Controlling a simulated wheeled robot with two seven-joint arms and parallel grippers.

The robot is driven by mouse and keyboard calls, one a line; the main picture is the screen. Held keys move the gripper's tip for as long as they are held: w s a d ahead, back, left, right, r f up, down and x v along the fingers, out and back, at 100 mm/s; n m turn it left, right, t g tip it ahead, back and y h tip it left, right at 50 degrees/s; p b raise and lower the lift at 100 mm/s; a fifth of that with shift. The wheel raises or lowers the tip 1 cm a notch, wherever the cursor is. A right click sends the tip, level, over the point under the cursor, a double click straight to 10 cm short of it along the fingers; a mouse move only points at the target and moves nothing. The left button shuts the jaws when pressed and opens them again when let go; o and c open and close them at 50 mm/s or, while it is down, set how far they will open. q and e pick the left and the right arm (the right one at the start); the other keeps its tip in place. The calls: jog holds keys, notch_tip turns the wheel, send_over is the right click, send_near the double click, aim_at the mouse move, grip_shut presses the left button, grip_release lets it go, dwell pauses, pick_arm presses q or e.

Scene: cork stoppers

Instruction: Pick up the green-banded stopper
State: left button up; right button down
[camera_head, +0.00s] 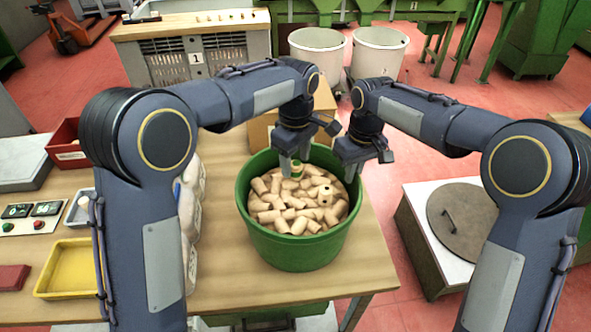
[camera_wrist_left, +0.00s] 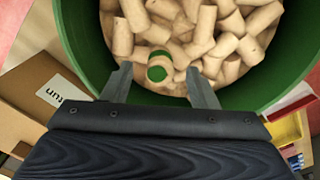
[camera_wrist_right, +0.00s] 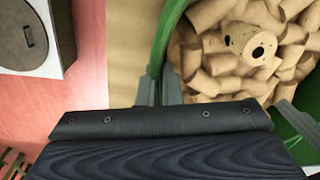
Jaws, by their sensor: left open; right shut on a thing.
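The green-banded stopper (camera_wrist_left: 158,70) lies among plain cork stoppers in the green tub (camera_head: 290,252). In the head view it is partly hidden by my left gripper (camera_head: 293,168). In the left wrist view my open left gripper (camera_wrist_left: 160,82) has one finger on each side of the stopper, with gaps showing; I cannot tell whether it touches. My right gripper (camera_wrist_right: 158,78) is shut on the tub's rim (camera_wrist_right: 166,38) at the right side of the tub. It also shows in the head view (camera_head: 351,176).
The tub stands on a wooden table (camera_head: 225,285), a cardboard box (camera_head: 263,132) behind it. A yellow tray (camera_head: 70,270) and a red bin (camera_head: 66,158) are at the left. A stopper with dark holes (camera_wrist_right: 258,48) lies on the pile. A round-lidded box (camera_head: 415,222) stands right of the table.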

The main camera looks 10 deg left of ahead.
aim_at(296, 164)
pick_arm(q)
notch_tip(296, 164, down, 2)
jog(key=shift+f, duration=0.15)
jog(key=c, duration=1)
notch_tip(296, 164, up, 10)
jog(key=shift+r, duration=0.1)
pick_arm(e)
jog(key=c, duration=1.5)
grip_release()
jog(key=r, duration=1.2)
jog(key=shift+w+d, duration=0.2)
jog(key=shift+d, duration=0.15)
